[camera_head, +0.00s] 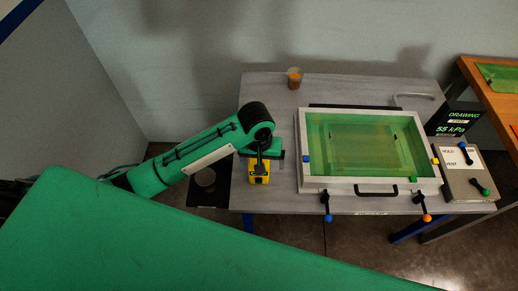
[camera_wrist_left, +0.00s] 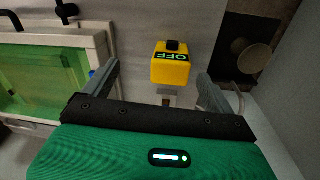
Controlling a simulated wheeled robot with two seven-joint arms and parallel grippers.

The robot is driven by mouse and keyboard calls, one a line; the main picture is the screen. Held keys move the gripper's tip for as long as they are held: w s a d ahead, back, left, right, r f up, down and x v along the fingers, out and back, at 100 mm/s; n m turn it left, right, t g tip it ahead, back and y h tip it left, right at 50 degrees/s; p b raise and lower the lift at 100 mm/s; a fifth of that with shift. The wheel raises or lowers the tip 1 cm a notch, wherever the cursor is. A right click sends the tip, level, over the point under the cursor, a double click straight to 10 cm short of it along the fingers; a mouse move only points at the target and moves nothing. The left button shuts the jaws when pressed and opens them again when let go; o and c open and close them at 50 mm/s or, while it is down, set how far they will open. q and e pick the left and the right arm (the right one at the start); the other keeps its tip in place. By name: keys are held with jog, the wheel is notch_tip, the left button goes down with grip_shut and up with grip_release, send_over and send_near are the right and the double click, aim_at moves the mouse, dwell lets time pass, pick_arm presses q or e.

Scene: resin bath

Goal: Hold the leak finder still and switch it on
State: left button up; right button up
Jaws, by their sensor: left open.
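The leak finder (camera_head: 259,172) is a small yellow box near the left end of the grey table. In the left wrist view the leak finder (camera_wrist_left: 170,72) shows a green label reading OFF and a black part on top. My left gripper (camera_head: 263,158) is above it, partly covering it in the head view. In the wrist view its two fingers (camera_wrist_left: 159,71) are spread wide on either side of the box, with a gap on both sides. The gripper is open and empty. My right gripper is not in view.
A framed tray with a green sheet (camera_head: 304,120) lies right of the leak finder. A cup of brown liquid (camera_head: 294,79) stands at the table's back edge. A control box (camera_head: 467,178) and a display reading 55 kPa (camera_head: 455,118) are at the right. A black plate (camera_head: 212,190) is at the left.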

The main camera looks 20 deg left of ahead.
aim_at(252, 162)
pick_arm(q)
jog(key=w+a, duration=0.1)
jog(key=w+a+n+y, duration=0.1)
jog(key=shift+w+r, duration=0.35)
notch_tip(252, 162, down, 14)
jog(key=shift+r+p, duration=0.15)
jog(key=shift+p, duration=1.1)
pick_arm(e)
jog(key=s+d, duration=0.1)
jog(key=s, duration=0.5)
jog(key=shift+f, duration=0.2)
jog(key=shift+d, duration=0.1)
pick_arm(q)
jog(key=c, duration=1.2)
jog(key=shift+o, duration=0.2)
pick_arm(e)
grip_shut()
